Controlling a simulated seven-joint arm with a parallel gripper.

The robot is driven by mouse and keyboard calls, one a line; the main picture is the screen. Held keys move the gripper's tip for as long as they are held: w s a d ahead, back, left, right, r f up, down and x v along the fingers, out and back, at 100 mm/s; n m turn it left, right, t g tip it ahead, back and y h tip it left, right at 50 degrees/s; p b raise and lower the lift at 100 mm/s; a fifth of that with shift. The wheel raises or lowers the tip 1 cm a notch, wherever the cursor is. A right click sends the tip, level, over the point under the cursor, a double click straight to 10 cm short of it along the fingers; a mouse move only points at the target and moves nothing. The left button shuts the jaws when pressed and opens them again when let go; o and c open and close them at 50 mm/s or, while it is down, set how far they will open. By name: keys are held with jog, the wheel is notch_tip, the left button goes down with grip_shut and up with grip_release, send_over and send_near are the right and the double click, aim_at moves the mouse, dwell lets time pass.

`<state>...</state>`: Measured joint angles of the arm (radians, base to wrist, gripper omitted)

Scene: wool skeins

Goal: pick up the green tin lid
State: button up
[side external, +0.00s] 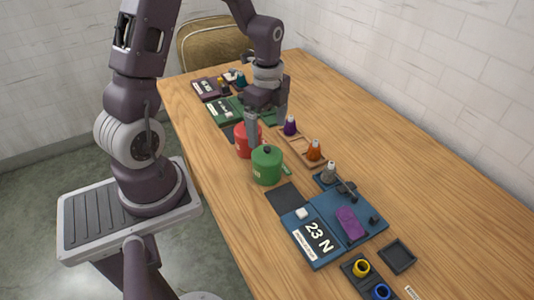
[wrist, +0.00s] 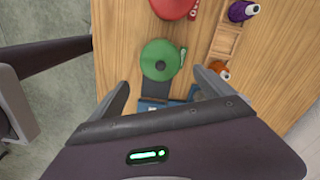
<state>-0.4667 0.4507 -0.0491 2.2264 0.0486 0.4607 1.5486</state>
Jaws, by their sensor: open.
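The green tin lid (side external: 266,152) sits on top of a green tin (side external: 266,173) that stands upright on the table, and it has a dark knob. From above, the round green lid with its knob also shows in the wrist view (wrist: 161,58). My gripper (side external: 267,126) is open and empty, above and behind the green tin in the side view. In the wrist view, its two fingers (wrist: 162,88) are spread wide, just below the lid in the picture, and do not touch it.
A red tin (side external: 243,148) stands close behind the green one. A wooden rack (side external: 302,146) with purple (side external: 290,127) and orange cones (side external: 314,151) is to the right. A blue board (side external: 318,240) with a purple skein (side external: 350,222) lies in front. The table's right side is clear.

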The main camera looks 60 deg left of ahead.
aim_at(267, 148)
jog(key=f, duration=0.7)
jog(key=shift+a, duration=0.2)
jog(key=c, duration=1.4)
jog(key=shift+c, duration=0.2)
